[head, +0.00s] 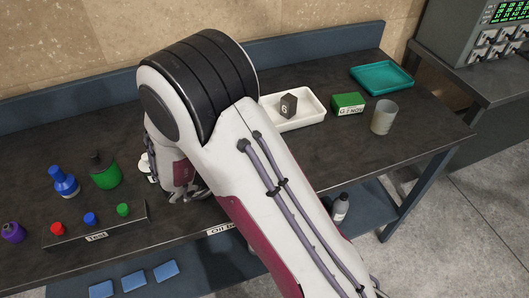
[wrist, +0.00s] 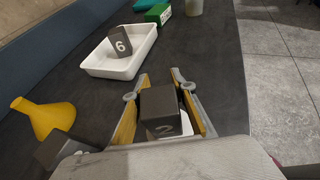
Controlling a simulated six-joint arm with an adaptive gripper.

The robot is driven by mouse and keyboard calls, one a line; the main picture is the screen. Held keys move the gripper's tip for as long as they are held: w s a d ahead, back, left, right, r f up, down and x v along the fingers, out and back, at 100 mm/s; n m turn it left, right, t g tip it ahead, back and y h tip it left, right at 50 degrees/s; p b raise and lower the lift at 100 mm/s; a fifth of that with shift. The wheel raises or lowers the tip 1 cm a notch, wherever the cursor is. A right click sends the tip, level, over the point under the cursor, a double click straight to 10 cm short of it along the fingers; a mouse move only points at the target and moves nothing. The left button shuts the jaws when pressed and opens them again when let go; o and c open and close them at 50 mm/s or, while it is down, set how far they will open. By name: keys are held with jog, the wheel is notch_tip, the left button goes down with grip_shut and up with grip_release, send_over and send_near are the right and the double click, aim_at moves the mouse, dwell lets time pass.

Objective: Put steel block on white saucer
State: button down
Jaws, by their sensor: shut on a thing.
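In the wrist view a dark grey block marked 2 (wrist: 161,108) is between the fingers of my gripper (wrist: 156,88), which is shut on it. A white surface (wrist: 184,131) shows just below and beside this block; it may be the white saucer, but most of it is hidden. I cannot tell if the block touches it. In the head view my arm hides the block and most of the gripper. Which dark block is steel cannot be told by look.
A white tray (wrist: 97,65) holds a dark block marked 6 (wrist: 120,41). A yellow funnel (wrist: 45,117) and another dark block (wrist: 55,149) lie left of my gripper. A green box (head: 348,103), grey cup (head: 384,117) and teal tray (head: 381,78) stand right. Bottles and a labelled rack (head: 95,227) stand left.

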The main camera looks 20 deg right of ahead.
jog(key=shift+f, duration=0.6)
jog(key=shift+f, duration=0.1)
jog(key=c, duration=1.6)
grip_release()
jog(key=shift+f, duration=0.1)
jog(key=shift+c, duration=0.2)
jog(key=shift+r, duration=0.2)
jog(key=shift+v, duration=5.95)
